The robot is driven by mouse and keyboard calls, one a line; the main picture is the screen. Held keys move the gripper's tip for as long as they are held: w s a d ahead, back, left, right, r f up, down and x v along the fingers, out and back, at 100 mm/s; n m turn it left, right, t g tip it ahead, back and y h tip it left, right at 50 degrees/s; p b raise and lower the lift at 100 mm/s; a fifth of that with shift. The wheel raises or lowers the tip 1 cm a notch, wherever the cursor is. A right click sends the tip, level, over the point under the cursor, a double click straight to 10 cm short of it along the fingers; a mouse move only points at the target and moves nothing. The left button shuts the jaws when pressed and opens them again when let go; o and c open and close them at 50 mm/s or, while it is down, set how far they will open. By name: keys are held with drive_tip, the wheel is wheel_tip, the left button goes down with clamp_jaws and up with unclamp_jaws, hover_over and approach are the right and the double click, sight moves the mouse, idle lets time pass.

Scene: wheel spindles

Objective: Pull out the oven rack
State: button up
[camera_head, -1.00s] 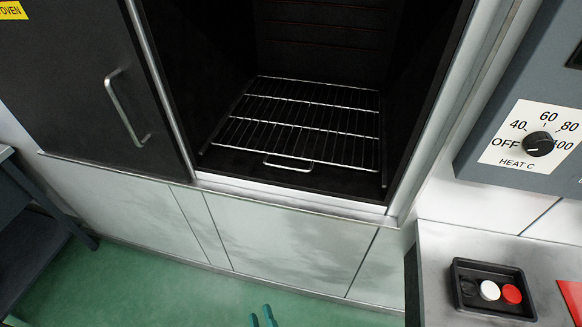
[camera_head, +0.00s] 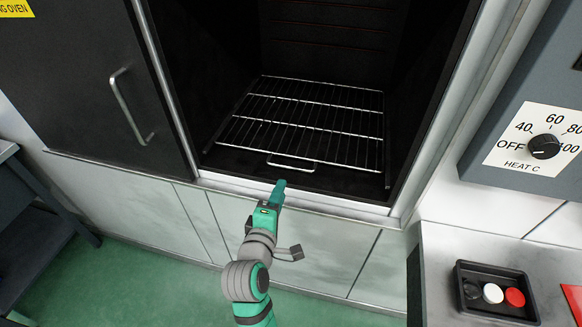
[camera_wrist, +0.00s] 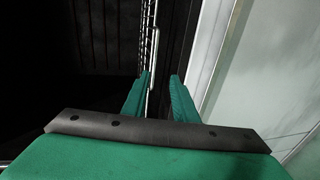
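The wire oven rack (camera_head: 310,110) lies flat near the oven floor, inside the open oven. Its handle (camera_head: 291,166) is a thin metal loop at the rack's front edge. My gripper (camera_head: 279,185) is at the oven's front sill, just in front of and slightly below the handle in the head view. In the wrist view, the two green fingers of my gripper (camera_wrist: 158,85) stand apart. The handle bar (camera_wrist: 152,85) shows in the gap, nearer the left finger. Whether it is in the fingers' reach, I cannot tell. Nothing is gripped.
The dark oven door (camera_head: 95,75) stands left of the opening. A heat dial panel (camera_head: 540,148) is at the right, above a bench with a black button tray (camera_head: 495,292). A dark table (camera_head: 35,220) stands at far left. The green floor in front is free.

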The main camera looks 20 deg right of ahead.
sight(292, 168)
drive_tip(key=shift+h, duration=0.3)
drive_tip(key=x, duration=0.7)
drive_tip(key=r+x, duration=0.1)
drive_tip(key=x, duration=0.3)
drive_tip(key=shift+w+d, duration=0.15)
drive_tip(key=shift+d, duration=0.15)
clamp_jaws()
drive_tip(key=shift+d, duration=0.1)
idle(0.7)
